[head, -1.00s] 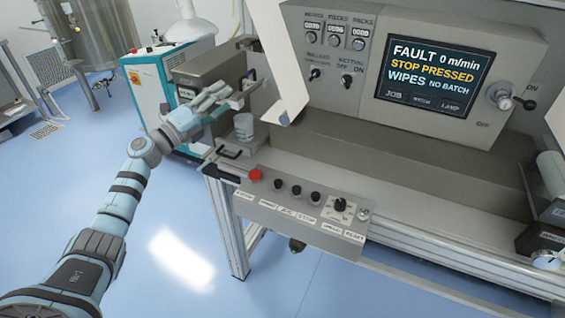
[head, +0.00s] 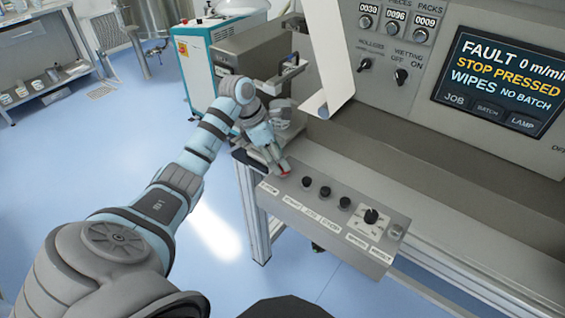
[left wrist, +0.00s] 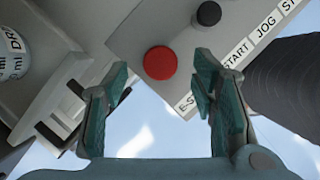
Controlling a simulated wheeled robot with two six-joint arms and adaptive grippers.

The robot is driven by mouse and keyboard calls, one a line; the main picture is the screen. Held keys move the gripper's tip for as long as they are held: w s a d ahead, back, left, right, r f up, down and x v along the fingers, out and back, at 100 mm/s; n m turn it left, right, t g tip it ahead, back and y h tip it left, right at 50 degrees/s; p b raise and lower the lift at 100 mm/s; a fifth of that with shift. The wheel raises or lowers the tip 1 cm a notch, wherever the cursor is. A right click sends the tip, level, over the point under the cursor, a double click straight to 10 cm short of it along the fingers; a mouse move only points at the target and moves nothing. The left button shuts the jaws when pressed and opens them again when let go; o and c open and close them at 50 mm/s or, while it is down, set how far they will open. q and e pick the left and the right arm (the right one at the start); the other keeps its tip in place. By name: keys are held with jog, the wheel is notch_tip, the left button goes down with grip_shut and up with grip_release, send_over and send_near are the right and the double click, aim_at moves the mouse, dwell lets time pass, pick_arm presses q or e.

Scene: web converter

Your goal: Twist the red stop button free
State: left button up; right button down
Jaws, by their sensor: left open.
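The red stop button (left wrist: 160,62) sits at the corner of the grey control panel (left wrist: 130,35), beside the label starting "E-S". In the left wrist view it shows between and just beyond my open left fingers (left wrist: 158,95), and no contact can be seen. In the head view my left gripper (head: 277,163) is over the left end of the panel and hides most of the red button (head: 285,174). The screen (head: 500,80) reads "FAULT 0 m/min", "STOP PRESSED" and "WIPES NO BATCH". My right gripper is not in view.
Several black knobs (head: 325,192) stand along the panel right of the red button. A white web (head: 325,60) hangs behind the panel. A printed white cup (left wrist: 12,52) is at the left in the left wrist view. Blue floor (head: 330,290) lies open in front.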

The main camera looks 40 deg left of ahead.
pick_arm(q)
jog(key=x, duration=0.3)
jog(key=shift+a, duration=0.2)
jog(key=shift+f, duration=0.1)
jog(key=shift+s+d, duration=0.1)
jog(key=shift+s, duration=0.15)
jog(key=shift+w, duration=0.15)
jog(key=c, duration=1.1)
jog(key=shift+w+m+g+h+b, duration=0.15)
jog(key=shift+m+g+h+b, duration=0.25)
jog(key=shift+m+b, duration=1.15)
jog(key=shift+m+g+b, duration=0.4)
jog(key=shift+m+b, duration=0.5)
jog(key=shift+m, duration=0.05)
jog(key=shift+c, duration=0.2)
jog(key=shift+m+g+h+b, duration=0.3)
jog(key=shift+m+b, duration=0.2)
jog(key=shift+m, duration=0.4)
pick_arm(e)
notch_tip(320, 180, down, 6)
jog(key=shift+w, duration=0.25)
